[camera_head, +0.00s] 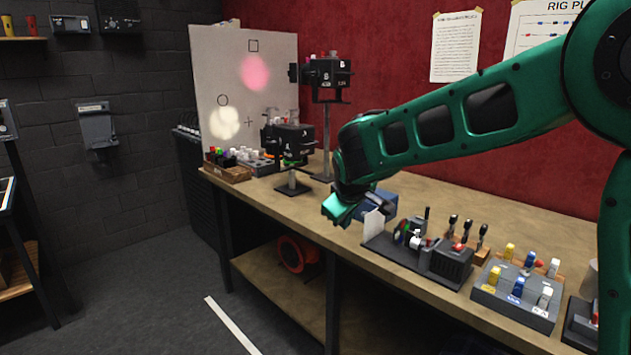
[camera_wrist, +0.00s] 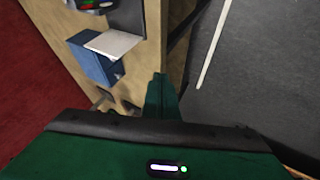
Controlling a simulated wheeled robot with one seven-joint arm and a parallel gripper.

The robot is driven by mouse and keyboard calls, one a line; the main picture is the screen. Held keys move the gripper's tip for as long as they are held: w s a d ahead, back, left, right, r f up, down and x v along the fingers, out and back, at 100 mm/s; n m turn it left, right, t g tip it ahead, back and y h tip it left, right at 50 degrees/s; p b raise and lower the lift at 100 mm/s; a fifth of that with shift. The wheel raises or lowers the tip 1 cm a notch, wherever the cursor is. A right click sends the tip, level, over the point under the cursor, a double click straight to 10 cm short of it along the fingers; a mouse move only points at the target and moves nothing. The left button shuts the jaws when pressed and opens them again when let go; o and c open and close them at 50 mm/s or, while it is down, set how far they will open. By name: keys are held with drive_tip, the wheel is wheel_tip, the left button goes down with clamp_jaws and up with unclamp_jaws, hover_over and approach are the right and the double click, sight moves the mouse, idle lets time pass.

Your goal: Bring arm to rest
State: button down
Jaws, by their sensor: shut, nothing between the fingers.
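My green arm reaches in from the right over the workbench (camera_head: 330,225) in the head view. My gripper (camera_head: 338,210) hangs in front of the bench's front edge, at about the middle of the picture. In the wrist view my gripper (camera_wrist: 160,88) shows as green fingers closed together, with nothing between them. Below it lie the bench edge and the grey floor (camera_wrist: 245,80). A blue box (camera_head: 378,205) stands on the bench just behind and right of the gripper; it also shows in the wrist view (camera_wrist: 92,62), with a white plate (camera_wrist: 112,43) beside it.
A button box (camera_head: 515,295) with yellow, blue and white buttons stands at the bench's right. A dark device (camera_head: 420,260) is left of it. Black spotlights (camera_head: 330,78) stand at the back by a white panel (camera_head: 205,75). Open floor (camera_head: 170,270) lies at the left front.

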drive_tip(key=s+d+m+g+h, duration=0.1)
drive_tip(key=s+d+m, duration=0.1)
drive_tip(key=s+d, duration=0.45)
drive_tip(key=s+d+f+m+g, duration=0.1)
drive_tip(key=s+d+m, duration=0.15)
drive_tip(key=d, duration=0.75)
drive_tip(key=s+d+m+g+h, duration=0.1)
drive_tip(key=s+d+m+g, duration=0.1)
drive_tip(key=s+d, duration=0.45)
drive_tip(key=s+d+f+m+g, duration=0.1)
drive_tip(key=s+d+m, duration=0.1)
drive_tip(key=s, duration=0.7)
drive_tip(key=s+d+f+m+g+y, duration=0.1)
drive_tip(key=s+d+f+m, duration=0.1)
drive_tip(key=s+d, duration=0.3)
drive_tip(key=s+d+f+m+g+y, duration=0.1)
drive_tip(key=s+d+f+m, duration=0.1)
drive_tip(key=s, duration=1.1)
drive_tip(key=shift+d+m, duration=0.65)
drive_tip(key=shift+m, duration=0.5)
